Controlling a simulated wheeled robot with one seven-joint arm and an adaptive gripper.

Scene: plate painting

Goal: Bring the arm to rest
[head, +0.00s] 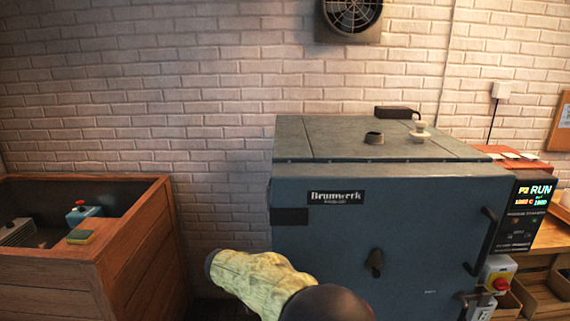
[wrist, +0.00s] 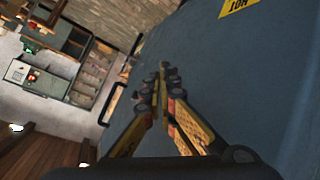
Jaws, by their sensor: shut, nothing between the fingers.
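My gripper (wrist: 160,82) shows in the wrist view with its yellow and dark fingers brought together at the tips and nothing between them. Behind it is a large blue-grey surface with a yellow label lettered HOT (wrist: 239,6). In the head view part of my arm, in a yellowish cover with a dark rounded joint, shows low in the middle, in front of the kiln (head: 400,225). My gripper cannot be made out in the head view. I cannot tell whether the fingers touch the blue-grey surface.
The closed kiln is marked Brunwerk, and its control panel (head: 530,215) reads RUN. A wooden-sided bin (head: 130,235) with a sponge (head: 80,237) on its edge stands at left. A red emergency button (head: 501,284) and a wooden bench (head: 553,236) are at right. A brick wall (head: 190,100) is behind.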

